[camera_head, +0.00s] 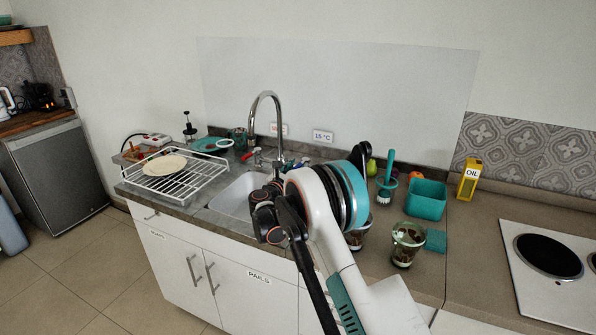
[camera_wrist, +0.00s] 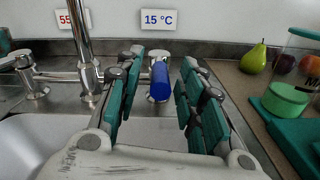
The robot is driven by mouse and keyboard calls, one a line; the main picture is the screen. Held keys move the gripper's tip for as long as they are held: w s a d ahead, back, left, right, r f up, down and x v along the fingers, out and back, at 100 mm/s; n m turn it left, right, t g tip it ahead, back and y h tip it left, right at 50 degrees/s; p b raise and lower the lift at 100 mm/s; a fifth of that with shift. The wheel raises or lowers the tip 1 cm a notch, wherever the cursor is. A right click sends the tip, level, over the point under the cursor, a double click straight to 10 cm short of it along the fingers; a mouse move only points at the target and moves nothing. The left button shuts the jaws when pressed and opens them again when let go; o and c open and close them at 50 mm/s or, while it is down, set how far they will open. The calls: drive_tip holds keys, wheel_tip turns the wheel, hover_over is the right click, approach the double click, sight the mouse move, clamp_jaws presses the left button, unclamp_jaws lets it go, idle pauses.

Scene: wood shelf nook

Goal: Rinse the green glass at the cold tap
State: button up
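The cold tap has a blue handle (camera_wrist: 160,82) below the 15 °C label (camera_wrist: 168,20). My gripper (camera_wrist: 162,60) is open, its teal-padded fingers to either side of the handle; whether they touch it is unclear. In the head view my arm hides most of the gripper. The tall chrome spout (camera_head: 265,110) curves over the sink (camera_head: 235,195); I see no water running. A see-through greenish glass (camera_head: 407,247) with dark contents stands on the counter right of my arm. A dark green vessel (camera_head: 238,138) stands behind the sink. I cannot tell which is the green glass.
A wire rack with a plate (camera_head: 165,165) is left of the sink. To the right are another glass (camera_head: 357,238), partly hidden by my arm, a brush (camera_head: 386,185), a teal tub (camera_head: 427,198), a sponge (camera_head: 436,241), an oil carton (camera_head: 469,180) and a hob (camera_head: 550,265).

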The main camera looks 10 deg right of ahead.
drive_tip(key=shift+x, duration=0.95)
clamp_jaws()
drive_tip(key=shift+d, duration=0.1)
